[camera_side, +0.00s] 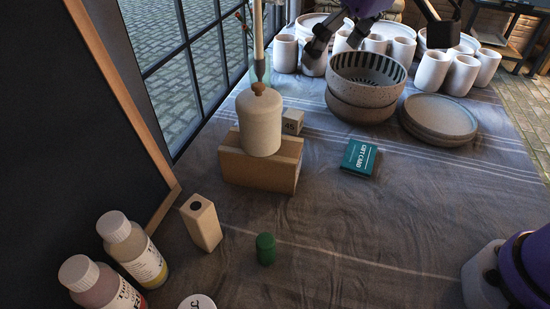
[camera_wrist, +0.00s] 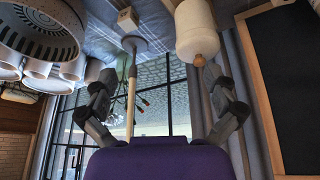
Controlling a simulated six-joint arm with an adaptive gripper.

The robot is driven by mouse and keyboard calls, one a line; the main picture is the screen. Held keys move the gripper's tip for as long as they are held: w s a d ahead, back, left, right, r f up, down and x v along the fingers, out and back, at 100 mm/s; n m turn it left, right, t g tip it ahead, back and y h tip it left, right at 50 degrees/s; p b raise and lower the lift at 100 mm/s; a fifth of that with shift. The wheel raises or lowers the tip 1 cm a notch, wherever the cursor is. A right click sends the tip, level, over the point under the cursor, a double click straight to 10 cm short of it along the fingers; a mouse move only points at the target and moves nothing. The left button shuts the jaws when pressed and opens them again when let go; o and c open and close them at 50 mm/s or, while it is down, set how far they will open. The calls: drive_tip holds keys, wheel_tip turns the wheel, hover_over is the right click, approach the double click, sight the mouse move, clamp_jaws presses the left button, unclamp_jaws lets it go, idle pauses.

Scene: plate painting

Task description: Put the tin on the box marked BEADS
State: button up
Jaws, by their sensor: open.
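The tin, a pale canister with a wooden knob (camera_side: 260,125), stands upright on top of a brown cardboard box (camera_side: 250,172). No marking can be read on the box. My gripper (camera_side: 380,34) is at the top of the side view, right of the tin and above the bowls, apart from the tin. Its fingers (camera_wrist: 155,72) are spread wide with nothing between them.
Stacked bowls (camera_side: 362,100), plates (camera_side: 438,120) and several cups (camera_side: 458,75) stand at the back right. A thin stand (camera_wrist: 131,85) rises behind the tin.

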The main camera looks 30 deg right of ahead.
drive_tip(key=s+d+f+m, duration=0.1)
drive_tip(key=s+d+f, duration=0.2)
drive_tip(key=s+d, duration=0.3)
drive_tip(key=s+d+f+m+t+h, duration=0.1)
drive_tip(key=s+d+f+m, duration=0.1)
drive_tip(key=s+d+f, duration=0.2)
drive_tip(key=s+d, duration=0.3)
drive_tip(key=shift+d, duration=0.25)
